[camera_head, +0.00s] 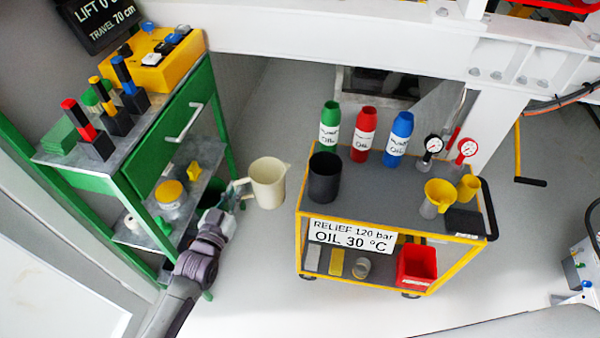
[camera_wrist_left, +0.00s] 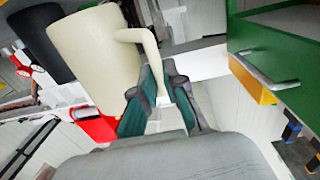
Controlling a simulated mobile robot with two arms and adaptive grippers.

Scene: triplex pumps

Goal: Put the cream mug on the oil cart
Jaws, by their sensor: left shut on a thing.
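The cream mug (camera_head: 268,183) hangs in the air between the green cabinet and the oil cart, close to the cart's left side. My left gripper (camera_head: 236,190) is shut on the mug's handle, on the mug's left side. In the left wrist view the cream mug (camera_wrist_left: 95,55) fills the upper left, and its handle runs down between the fingers of my left gripper (camera_wrist_left: 158,100). The oil cart (camera_head: 335,208) has a grey top with a yellow frame. My right gripper does not show.
A dark mug (camera_head: 324,178) stands at the cart top's left end. Green (camera_head: 329,126), red (camera_head: 363,134) and blue (camera_head: 398,139) oil bottles stand along the back. Yellow jugs (camera_head: 438,196) are at the right. The top's middle is clear. The green cabinet (camera_head: 165,145) stands left.

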